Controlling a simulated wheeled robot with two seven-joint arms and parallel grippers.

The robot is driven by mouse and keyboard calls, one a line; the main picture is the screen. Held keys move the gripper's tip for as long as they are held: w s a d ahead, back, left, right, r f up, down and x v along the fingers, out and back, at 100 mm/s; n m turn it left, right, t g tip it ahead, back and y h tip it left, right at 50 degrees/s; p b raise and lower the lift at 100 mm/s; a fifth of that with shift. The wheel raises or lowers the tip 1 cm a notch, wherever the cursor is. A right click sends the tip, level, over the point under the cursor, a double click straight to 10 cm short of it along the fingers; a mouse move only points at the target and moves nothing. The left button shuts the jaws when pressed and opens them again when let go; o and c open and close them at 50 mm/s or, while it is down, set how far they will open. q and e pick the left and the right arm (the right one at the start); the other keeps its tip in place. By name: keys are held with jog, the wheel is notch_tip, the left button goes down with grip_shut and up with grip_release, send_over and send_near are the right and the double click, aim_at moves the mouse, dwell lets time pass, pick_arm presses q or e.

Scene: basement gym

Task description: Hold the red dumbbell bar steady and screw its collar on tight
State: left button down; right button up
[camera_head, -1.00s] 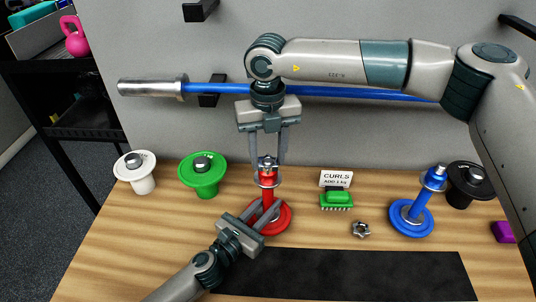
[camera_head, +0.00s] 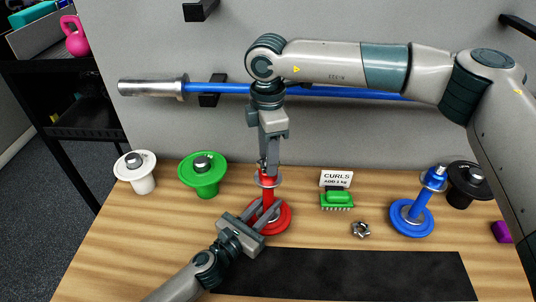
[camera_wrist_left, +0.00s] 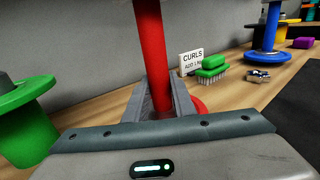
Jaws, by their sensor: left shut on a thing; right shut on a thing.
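The red dumbbell bar (camera_head: 267,190) stands upright on its red plate (camera_head: 281,219) on the bench. My left gripper (camera_head: 268,209) is shut on the bar low down, near the plate; the left wrist view shows the red bar (camera_wrist_left: 151,60) between its fingers (camera_wrist_left: 158,105). My right gripper (camera_head: 268,165) points straight down over the bar's top, shut on the collar there. The collar is mostly hidden by its fingers. A grey ring sits around the bar just below these fingertips.
A loose star-shaped collar (camera_head: 361,230) lies on the bench right of the red bar. A blue dumbbell (camera_head: 421,208), green brush (camera_head: 337,200), CURLS sign (camera_head: 336,179), green spool (camera_head: 203,178) and white spool (camera_head: 137,172) stand around. A black mat (camera_head: 345,275) lies in front.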

jog(key=m, duration=0.4)
jog(key=shift+w+r, duration=0.1)
jog(key=o, duration=1.2)
jog(key=shift+r, duration=2.15)
jog(key=shift+c, duration=0.5)
